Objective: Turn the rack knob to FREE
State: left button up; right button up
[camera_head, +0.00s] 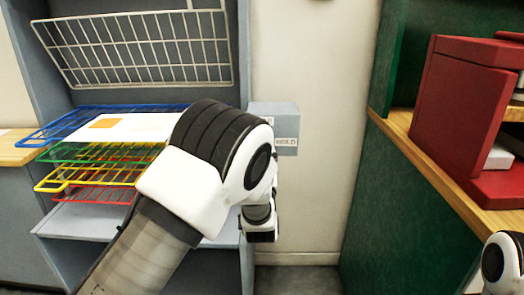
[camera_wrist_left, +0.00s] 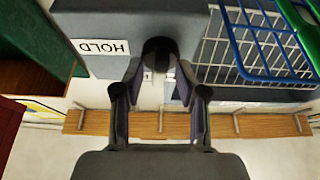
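The knob (camera_wrist_left: 158,54) is dark and rounded, on a grey box (camera_wrist_left: 105,12) that has a white HOLD label (camera_wrist_left: 100,47). In the left wrist view, the label is upside down beside the knob. In the head view, the box (camera_head: 272,112) and its HOLD label (camera_head: 287,142) show past my arm, and the knob is hidden. My left gripper (camera_wrist_left: 159,70) is at the knob, with its fingers apart and a tip on either side. Narrow gaps seem to show, but contact is hard to judge. My right gripper is out of view.
A wire drying rack with blue (camera_head: 50,128), green and yellow shelves stands left of the box, with a raised white grid (camera_head: 140,50) above. A sheet lies on the blue shelf. A red cabinet (camera_head: 462,100) stands on a wooden shelf at right.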

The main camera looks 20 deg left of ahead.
pick_arm(q)
notch_tip(320, 180, up, 10)
jog(key=shift+r, duration=0.1)
dwell(0.4)
